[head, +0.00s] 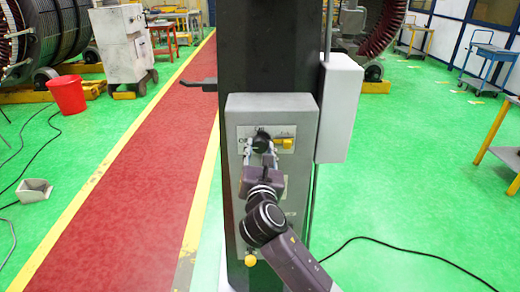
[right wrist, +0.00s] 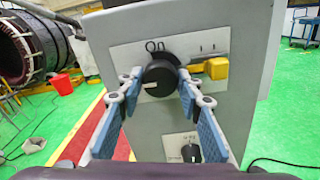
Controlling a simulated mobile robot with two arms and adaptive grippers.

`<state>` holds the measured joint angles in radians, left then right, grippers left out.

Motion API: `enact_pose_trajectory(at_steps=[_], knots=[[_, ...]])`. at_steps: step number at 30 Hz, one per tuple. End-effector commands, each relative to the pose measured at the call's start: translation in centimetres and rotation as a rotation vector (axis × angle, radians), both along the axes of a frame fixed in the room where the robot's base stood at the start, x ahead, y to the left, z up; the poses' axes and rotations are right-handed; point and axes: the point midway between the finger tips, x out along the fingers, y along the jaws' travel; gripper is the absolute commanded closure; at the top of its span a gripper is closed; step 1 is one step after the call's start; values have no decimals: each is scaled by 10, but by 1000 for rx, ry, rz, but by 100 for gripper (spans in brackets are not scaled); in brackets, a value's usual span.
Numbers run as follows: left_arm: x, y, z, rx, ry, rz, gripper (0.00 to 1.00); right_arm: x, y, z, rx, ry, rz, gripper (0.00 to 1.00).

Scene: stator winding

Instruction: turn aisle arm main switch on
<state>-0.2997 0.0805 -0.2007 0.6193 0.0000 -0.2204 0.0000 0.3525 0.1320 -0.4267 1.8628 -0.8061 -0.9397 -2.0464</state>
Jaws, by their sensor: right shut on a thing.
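The main switch, a black round knob (head: 261,142), sits on a light plate on the front of the grey control box (head: 304,105) fixed to the dark column. In the right wrist view the knob (right wrist: 161,75) has a white mark on its left side, and lettering that looks like "ON" stands above it. My right gripper (head: 261,152) reaches the box from below. Its blue-padded fingers (right wrist: 160,82) stand on both sides of the knob and are shut on it. My left gripper is not in view.
A yellow knob (right wrist: 216,68) sits right of the switch, and a second black knob (right wrist: 188,152) is below. A pale box (head: 341,105) hangs on the column's right side. A red bucket (head: 68,94) stands at the left. A cable (head: 400,242) lies on the green floor.

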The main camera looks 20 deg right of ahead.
Motion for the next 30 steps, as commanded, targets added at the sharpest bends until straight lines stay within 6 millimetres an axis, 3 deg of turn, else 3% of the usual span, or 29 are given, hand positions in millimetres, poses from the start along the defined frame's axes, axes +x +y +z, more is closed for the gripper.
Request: enact_pose_trajectory(at_steps=[14,30], knots=[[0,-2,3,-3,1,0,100,0,0,0,102,-29,-1,91],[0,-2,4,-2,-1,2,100,0,0,-1,565,-162,0,91]])
